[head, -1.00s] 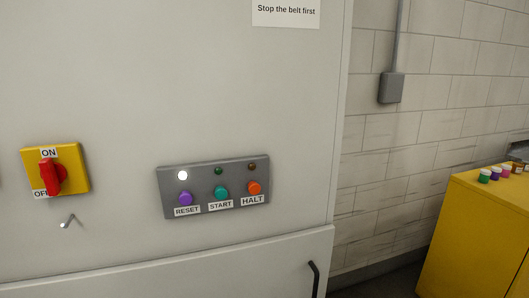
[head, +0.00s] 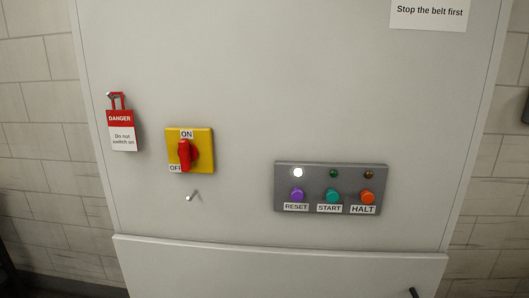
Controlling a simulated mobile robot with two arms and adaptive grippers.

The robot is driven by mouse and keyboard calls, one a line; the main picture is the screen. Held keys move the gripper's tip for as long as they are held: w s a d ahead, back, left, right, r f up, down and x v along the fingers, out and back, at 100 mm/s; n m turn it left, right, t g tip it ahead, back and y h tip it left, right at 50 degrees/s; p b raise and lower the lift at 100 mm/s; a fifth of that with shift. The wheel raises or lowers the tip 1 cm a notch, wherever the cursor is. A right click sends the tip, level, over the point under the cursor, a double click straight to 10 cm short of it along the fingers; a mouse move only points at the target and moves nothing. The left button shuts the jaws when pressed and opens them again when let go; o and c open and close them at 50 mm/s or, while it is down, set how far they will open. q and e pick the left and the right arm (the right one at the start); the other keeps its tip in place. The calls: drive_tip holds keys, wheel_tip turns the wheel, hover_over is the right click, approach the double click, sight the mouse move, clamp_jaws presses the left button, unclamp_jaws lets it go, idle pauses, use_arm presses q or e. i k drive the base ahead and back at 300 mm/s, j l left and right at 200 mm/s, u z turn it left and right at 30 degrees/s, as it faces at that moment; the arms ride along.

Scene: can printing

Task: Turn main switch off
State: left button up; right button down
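The main switch (head: 187,152) is a red rotary handle on a yellow plate (head: 204,162), on the grey cabinet front at left of centre. Its plate has an ON label (head: 187,134) at the top and an OFF label (head: 175,168) at the lower left. The red handle stands nearly upright, and its lower end partly covers the OFF label. I cannot tell for sure which position it is set to. Neither of my grippers is in view.
A grey panel (head: 325,183) holds RESET, START and HALT buttons, with a white lamp (head: 298,173) lit. A red DANGER tag (head: 121,127) hangs left of the switch. A small metal peg (head: 192,195) sticks out below it. A sign (head: 429,12) reads "Stop the belt first".

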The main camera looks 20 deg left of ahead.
sight(187, 152)
drive_tip(key=k+u, duration=0.1)
drive_tip(key=u, duration=1.3)
